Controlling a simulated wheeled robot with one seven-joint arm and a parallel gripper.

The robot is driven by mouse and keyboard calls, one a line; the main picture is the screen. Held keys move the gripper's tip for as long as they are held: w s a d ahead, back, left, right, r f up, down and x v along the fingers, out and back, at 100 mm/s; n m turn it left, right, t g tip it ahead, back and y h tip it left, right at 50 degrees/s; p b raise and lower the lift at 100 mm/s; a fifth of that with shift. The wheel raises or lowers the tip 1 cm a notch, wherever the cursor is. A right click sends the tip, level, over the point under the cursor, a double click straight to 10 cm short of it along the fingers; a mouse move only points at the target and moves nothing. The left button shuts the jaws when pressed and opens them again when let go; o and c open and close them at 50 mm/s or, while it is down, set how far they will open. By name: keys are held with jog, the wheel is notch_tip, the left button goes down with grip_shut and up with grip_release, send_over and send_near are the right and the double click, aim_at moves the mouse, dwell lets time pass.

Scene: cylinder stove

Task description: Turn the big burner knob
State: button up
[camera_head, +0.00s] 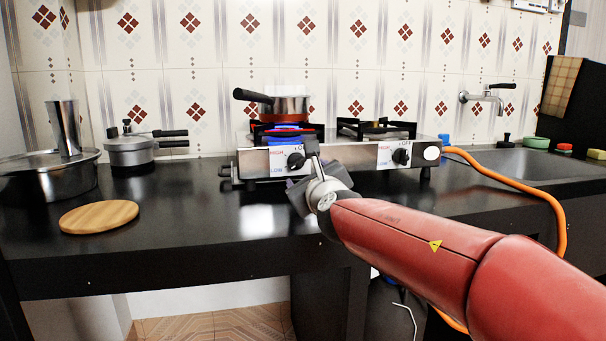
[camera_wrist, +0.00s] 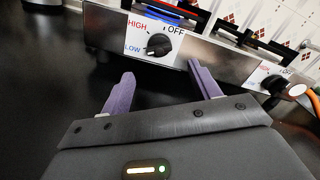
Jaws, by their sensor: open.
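The two-burner stove (camera_head: 345,154) stands on the black counter against the tiled wall. Its left knob (camera_head: 296,161) is black on a white HIGH/OFF/LOW label, under the burner with a saucepan (camera_head: 285,104). Its right knob (camera_head: 401,156) is also black. In the wrist view the left knob (camera_wrist: 159,45) is ahead of my gripper (camera_wrist: 160,88), and the right knob (camera_wrist: 274,84) is off to the right. My gripper's purple fingers are apart and empty, short of the front panel. In the head view my gripper (camera_head: 308,172) partly covers the panel right of the left knob.
A pressure cooker (camera_head: 130,152), a large steel pot (camera_head: 48,176) and a round wooden board (camera_head: 99,216) stand on the left. An orange hose (camera_head: 559,215) runs from the stove's right side. The counter before the stove is clear.

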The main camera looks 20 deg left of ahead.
aim_at(300, 166)
jog(key=p+x, duration=0.3)
jog(key=x, duration=0.3)
jog(key=shift+w+a+r, duration=0.15)
jog(key=shift+w+a, duration=0.05)
jog(key=shift+w+a+p, duration=0.25)
jog(key=shift+w+p, duration=0.1)
jog(key=shift+w, duration=0.15)
